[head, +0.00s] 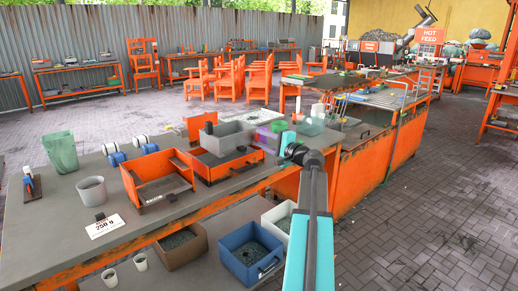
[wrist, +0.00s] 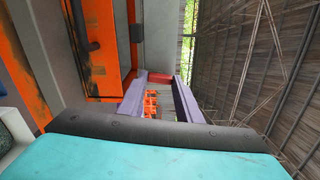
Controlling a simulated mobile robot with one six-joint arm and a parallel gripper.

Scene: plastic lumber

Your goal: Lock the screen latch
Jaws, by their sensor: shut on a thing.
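In the wrist view, the two purple fingers of my gripper (wrist: 160,80) reach forward with a small red piece (wrist: 160,74) between their tips. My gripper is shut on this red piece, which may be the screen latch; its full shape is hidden. An orange framed panel (wrist: 107,45) stands just left of the fingers, with a dark handle (wrist: 88,32) on its face. In the head view my arm reaches to the bench beside an orange box (head: 232,163) with a grey bin (head: 228,137) on it. The latch cannot be made out there.
Blue (head: 249,251) and brown (head: 180,247) bins sit lower in front. The brick floor (head: 440,210) at right is clear.

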